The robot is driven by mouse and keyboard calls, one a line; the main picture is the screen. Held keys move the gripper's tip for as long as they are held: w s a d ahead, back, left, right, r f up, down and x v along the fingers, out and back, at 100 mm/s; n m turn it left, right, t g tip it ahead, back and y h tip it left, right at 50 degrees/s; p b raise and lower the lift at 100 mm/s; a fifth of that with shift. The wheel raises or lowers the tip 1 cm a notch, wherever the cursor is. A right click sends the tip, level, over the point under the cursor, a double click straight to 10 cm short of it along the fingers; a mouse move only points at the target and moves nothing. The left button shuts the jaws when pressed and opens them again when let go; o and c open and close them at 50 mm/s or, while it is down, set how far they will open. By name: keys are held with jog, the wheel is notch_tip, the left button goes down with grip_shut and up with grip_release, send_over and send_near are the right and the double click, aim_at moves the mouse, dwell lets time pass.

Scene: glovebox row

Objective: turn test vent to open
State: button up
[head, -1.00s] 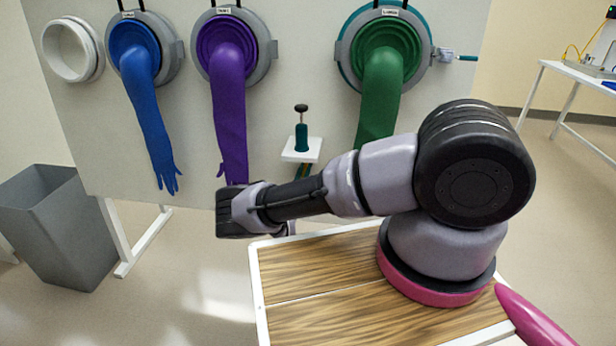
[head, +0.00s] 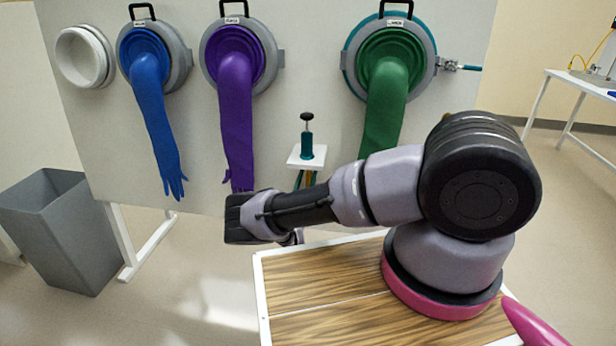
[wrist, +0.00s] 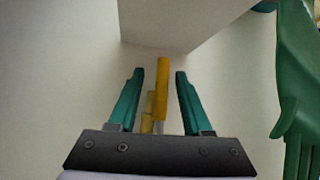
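A small metal valve (head: 447,65) with a teal lever (head: 468,68) sticks out to the right of the green glove port (head: 345,62) in the head view. It looks like the test vent, though no label on it is readable. The lever points right, roughly level. My gripper (wrist: 159,72) shows in the wrist view with its two teal fingers apart and nothing held. Yellow tubes (wrist: 161,88) stand beyond, between the fingers in the picture. In the head view the fingers are hidden behind my arm, which is left of and below the valve.
A small white shelf (head: 293,156) with a teal hand pump (head: 307,143) juts from the panel; its underside (wrist: 175,22) fills the wrist view's top. The green glove (head: 383,115) hangs below its port, with purple (head: 237,120) and blue (head: 152,115) gloves leftward. A grey bin (head: 62,235) stands left.

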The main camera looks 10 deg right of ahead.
jog(key=v, duration=1)
jog(key=shift+s+f, duration=0.25)
jog(key=shift+s, duration=0.05)
jog(key=shift+a, duration=0.15)
dwell(0.4)
